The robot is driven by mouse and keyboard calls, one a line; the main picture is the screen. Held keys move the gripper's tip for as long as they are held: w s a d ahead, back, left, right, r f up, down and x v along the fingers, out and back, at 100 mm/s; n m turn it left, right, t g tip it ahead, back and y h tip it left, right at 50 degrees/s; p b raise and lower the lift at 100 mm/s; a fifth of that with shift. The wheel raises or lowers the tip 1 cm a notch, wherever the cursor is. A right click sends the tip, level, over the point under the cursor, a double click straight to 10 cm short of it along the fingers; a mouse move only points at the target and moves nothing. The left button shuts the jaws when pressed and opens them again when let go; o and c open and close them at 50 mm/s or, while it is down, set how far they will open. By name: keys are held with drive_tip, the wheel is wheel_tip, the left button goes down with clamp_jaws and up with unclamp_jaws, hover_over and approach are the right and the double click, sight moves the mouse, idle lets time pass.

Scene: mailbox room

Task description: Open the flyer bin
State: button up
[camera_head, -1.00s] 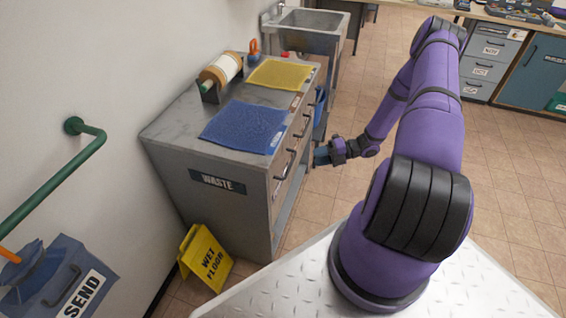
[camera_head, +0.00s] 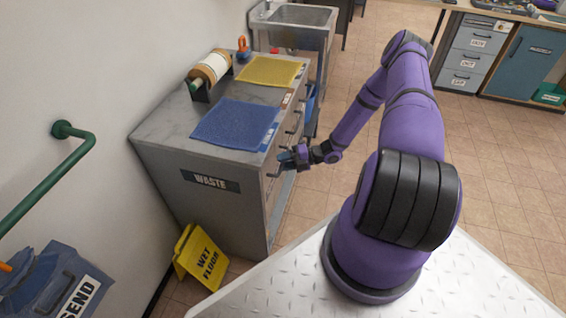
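I can read no flyer label in view. The grey cabinet (camera_head: 225,214) has a WASTE sign (camera_head: 210,181) on its side and a front with several bar handles, seen at a steep slant. My gripper (camera_head: 287,160) is at that front, by the handles and just right of the blue mat's near corner. A bar handle (camera_head: 274,172) shows just below and left of the fingers. The fingers are small and partly hidden, so I cannot tell whether they are open or shut, or touch a handle.
A blue mat (camera_head: 235,123), yellow mat (camera_head: 268,71) and tape roll (camera_head: 211,67) lie on the cabinet. A yellow wet-floor sign (camera_head: 203,262) stands beside it. A sink (camera_head: 295,32) is behind. A blue SEND box (camera_head: 50,285) is at lower left. Tiled floor is clear at right.

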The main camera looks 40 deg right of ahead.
drive_tip(key=shift+w+a, duration=0.1)
drive_tip(key=shift+a, duration=0.1)
clamp_jaws()
drive_tip(key=s+d, duration=1.1)
drive_tip(key=s, duration=0.3)
drive_tip(key=s+d, duration=1.2)
drive_tip(key=s, duration=0.3)
drive_tip(key=shift+s, duration=0.15)
unclamp_jaws()
